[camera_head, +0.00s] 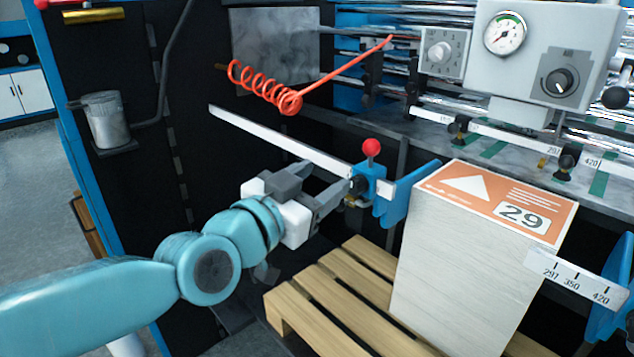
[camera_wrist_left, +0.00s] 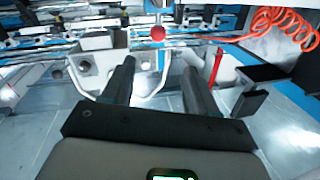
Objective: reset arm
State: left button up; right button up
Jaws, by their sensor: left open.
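My left gripper (camera_head: 328,184) reaches in from the left in the head view, with its fingers pointing at a blue clamp block (camera_head: 376,184) topped by a red ball knob (camera_head: 371,147). The fingertips are close to the block; whether they touch it I cannot tell. In the left wrist view the gripper (camera_wrist_left: 160,78) has its two dark fingers apart with nothing held between them. The red knob (camera_wrist_left: 158,34) shows beyond the fingers there. My right gripper is in neither view.
A white ruler bar (camera_head: 275,140) runs to the clamp block, beside a blue side plate (camera_head: 408,193). A tall paper stack labelled 29 (camera_head: 470,270) stands on a wooden pallet (camera_head: 325,300). A red coiled hose (camera_head: 265,88) hangs above. A gauge panel (camera_head: 545,50) is at upper right.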

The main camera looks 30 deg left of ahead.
pick_arm(q)
jog(key=shift+a, duration=0.1)
jog(key=w+d+f+g+p, duration=0.15)
jog(key=f+g, duration=0.25)
jog(key=f, duration=1.2)
jog(key=w+d+f+g, duration=0.2)
jog(key=f+g, duration=0.2)
jog(key=f, duration=1.2)
jog(key=s+d+f+n+g, duration=0.1)
jog(key=s+d+f+g, duration=0.15)
jog(key=s+f, duration=0.5)
jog(key=s+d+f+n+g, duration=0.1)
jog(key=s+f+g, duration=0.25)
jog(key=f, duration=0.65)
jog(key=s+d+f+n+g, duration=0.1)
jog(key=s+f+n, duration=0.1)
jog(key=s, duration=0.4)
jog(key=s+d+f+n+g+h, duration=0.1)
jog(key=s+d+f+n+g, duration=0.1)
jog(key=s+f, duration=0.2)
jog(key=shift+s+p, duration=0.45)
jog(key=shift+s, duration=0.65)
